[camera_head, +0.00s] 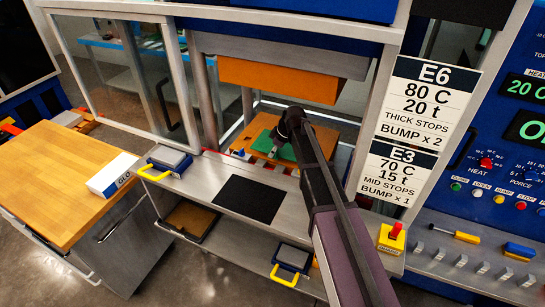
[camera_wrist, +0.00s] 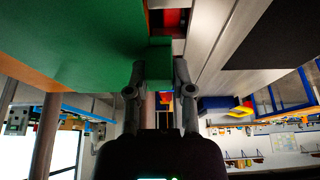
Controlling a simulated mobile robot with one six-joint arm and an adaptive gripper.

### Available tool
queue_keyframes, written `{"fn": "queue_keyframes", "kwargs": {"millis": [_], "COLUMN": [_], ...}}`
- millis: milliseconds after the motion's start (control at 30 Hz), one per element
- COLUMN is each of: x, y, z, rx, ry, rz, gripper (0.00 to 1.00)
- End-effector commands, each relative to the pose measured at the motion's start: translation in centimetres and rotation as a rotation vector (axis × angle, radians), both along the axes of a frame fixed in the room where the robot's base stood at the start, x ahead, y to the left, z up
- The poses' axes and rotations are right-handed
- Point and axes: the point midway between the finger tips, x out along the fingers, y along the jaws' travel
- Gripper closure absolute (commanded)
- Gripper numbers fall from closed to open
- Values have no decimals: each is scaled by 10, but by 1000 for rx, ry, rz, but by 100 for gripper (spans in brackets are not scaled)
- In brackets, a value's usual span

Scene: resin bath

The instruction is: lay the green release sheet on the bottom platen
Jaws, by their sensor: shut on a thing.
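The green release sheet (camera_head: 286,151) is inside the press, over the orange bottom platen (camera_head: 265,121). My gripper (camera_head: 279,141) reaches in from the front and is shut on the sheet's edge. In the wrist view, my gripper (camera_wrist: 154,75) has its two fingers on a small tab of the green sheet (camera_wrist: 95,45), which spreads out flat to the left. An orange strip of the platen (camera_wrist: 25,82) shows past the sheet there. I cannot tell whether the sheet touches the platen or hovers just over it. My arm hides part of the sheet and platen.
The orange upper platen (camera_head: 280,78) hangs above, with a gap below. A black mat (camera_head: 250,199) lies on the front shelf. A yellow-handled block (camera_head: 168,160) stands at its left. Press uprights and sign boards (camera_head: 425,105) flank the opening.

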Motion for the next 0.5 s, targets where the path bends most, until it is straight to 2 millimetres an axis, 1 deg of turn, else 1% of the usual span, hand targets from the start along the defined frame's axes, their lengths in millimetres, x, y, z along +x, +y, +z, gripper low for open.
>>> {"fn": "queue_keyframes", "kwargs": {"millis": [67, 367, 500], "x": [2, 2, 9], "y": [1, 1, 3], "z": [0, 0, -1], "rx": [0, 0, 0], "ry": [0, 0, 0], "rz": [0, 0, 0], "gripper": [100, 100, 100]}}
